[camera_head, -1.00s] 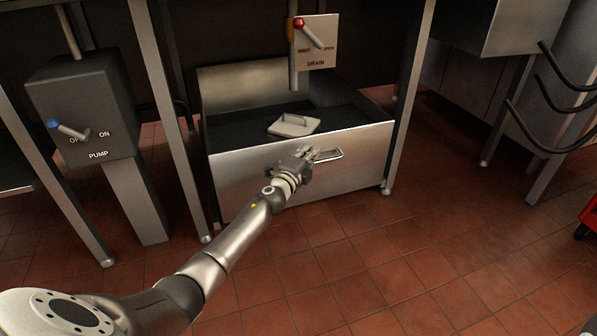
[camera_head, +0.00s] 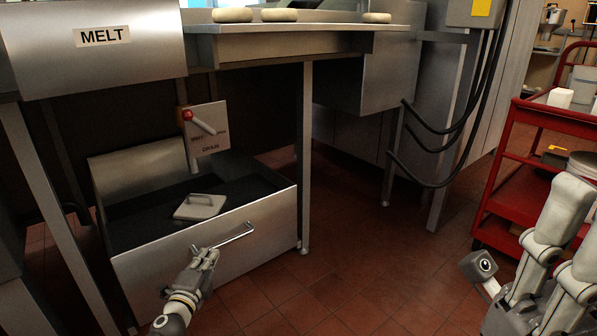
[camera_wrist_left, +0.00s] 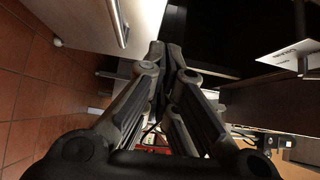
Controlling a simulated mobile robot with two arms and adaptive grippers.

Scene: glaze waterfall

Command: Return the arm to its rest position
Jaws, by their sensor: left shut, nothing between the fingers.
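My left gripper (camera_head: 209,254) is low in the head view, in front of the open steel drawer (camera_head: 220,262). Its fingers are shut and empty; in the left wrist view the fingertips (camera_wrist_left: 166,50) meet. It lies just below the drawer's bar handle (camera_head: 222,237); whether they touch is hard to tell. Grey parts of my right arm (camera_head: 545,265) fill the lower right corner, close to the camera. How its fingers stand cannot be made out.
A pale plate with a handle (camera_head: 200,207) lies in the drawer. The drain lever panel (camera_head: 207,130) hangs above it. Black hoses (camera_head: 432,182) hang right of the table leg (camera_head: 305,160). A red cart (camera_head: 515,195) stands at right. Tiled floor (camera_head: 350,275) lies clear between.

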